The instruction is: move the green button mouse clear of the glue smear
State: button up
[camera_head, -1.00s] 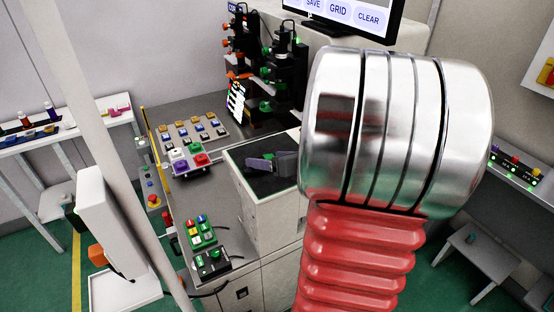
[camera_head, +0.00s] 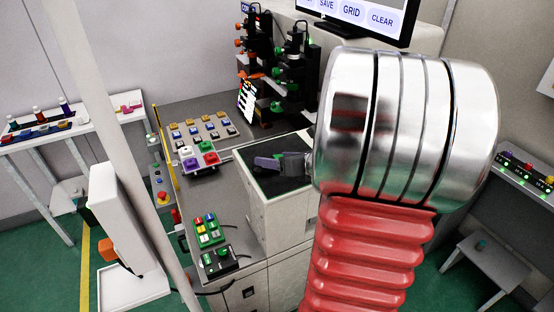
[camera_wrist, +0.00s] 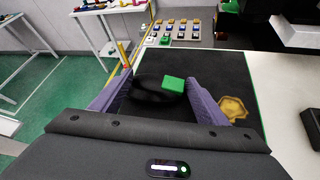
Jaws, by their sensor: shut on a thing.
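The mouse (camera_wrist: 150,94) is black with a bright green button (camera_wrist: 173,84), seen in the wrist view over the dark mat (camera_wrist: 220,70). My gripper (camera_wrist: 157,78) has purple fingers, one on each side of the mouse, and is shut on it. The yellow-brown glue smear (camera_wrist: 234,107) lies on the mat to the right of the right finger, apart from the visible mouse body. I cannot tell whether the mouse touches the mat. In the head view my gripper (camera_head: 268,163) is over the mat (camera_head: 262,182), and the mouse and smear cannot be made out.
A tray of coloured buttons (camera_head: 200,158) and a green button box (camera_head: 207,231) stand left of the mat's pedestal (camera_head: 285,222). Black devices (camera_head: 290,75) and a monitor (camera_head: 360,15) stand behind. A black object (camera_wrist: 312,128) lies at the wrist view's right edge.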

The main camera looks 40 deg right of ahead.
jog(key=shift+w+d+f, duration=0.1)
jog(key=shift+w+d, duration=0.25)
jog(key=shift+d, duration=0.4)
jog(key=shift+c, duration=0.2)
jog(key=o, duration=1.2)
jog(key=shift+c, duration=0.2)
jog(key=v, duration=1.3)
jog(key=shift+s, duration=0.35)
